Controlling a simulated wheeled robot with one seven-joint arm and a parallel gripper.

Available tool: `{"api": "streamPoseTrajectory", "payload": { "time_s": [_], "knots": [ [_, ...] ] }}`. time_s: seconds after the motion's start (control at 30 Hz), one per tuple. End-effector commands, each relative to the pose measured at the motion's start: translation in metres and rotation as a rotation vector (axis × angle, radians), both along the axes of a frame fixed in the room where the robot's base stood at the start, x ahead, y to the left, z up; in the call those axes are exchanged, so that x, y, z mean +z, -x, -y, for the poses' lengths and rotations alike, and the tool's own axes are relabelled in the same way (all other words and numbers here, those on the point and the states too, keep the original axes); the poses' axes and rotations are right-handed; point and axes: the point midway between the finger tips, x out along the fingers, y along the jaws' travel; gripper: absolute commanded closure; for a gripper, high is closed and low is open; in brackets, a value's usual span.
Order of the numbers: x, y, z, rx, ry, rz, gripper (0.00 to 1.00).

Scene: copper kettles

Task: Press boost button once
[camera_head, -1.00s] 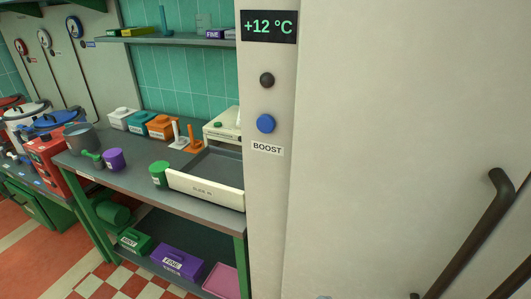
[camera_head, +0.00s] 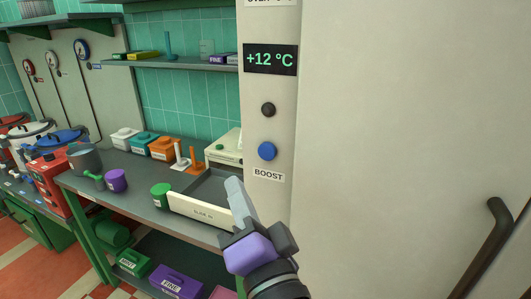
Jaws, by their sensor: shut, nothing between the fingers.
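The blue round boost button (camera_head: 267,151) sits on a narrow pale panel, just above a white label reading BOOST (camera_head: 268,175). A dark round knob or button (camera_head: 268,110) is above it. A black display (camera_head: 270,60) above that reads +12 °C in green. My gripper (camera_head: 235,186) is in the lower middle of the picture, with grey fingers shut and empty, pointing up. Its fingertips appear below and left of the blue button, apart from it in the picture. How far the tips are from the panel in depth I cannot tell.
A large pale door or wall with a dark bar handle (camera_head: 499,215) fills the right. On the left, a grey bench (camera_head: 135,190) holds tubs, a cup and a white-fronted tray (camera_head: 199,210). A shelf (camera_head: 180,62) hangs above it.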

Motion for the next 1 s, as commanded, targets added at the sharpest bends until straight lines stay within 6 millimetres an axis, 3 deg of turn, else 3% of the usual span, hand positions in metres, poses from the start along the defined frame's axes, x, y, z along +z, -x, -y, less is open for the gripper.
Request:
{"api": "streamPoseTrajectory", "payload": {
  "time_s": [0.27, 0.7, 1.0],
  "knots": [
    [0.0, -0.008, 0.003, -0.001, 0.0, 0.0, 1.0],
    [-0.001, -0.061, 0.023, -0.003, 0.001, 0.001, 1.0],
    [0.0, -0.081, 0.03, -0.001, 0.0, 0.001, 1.0]
  ]
}}
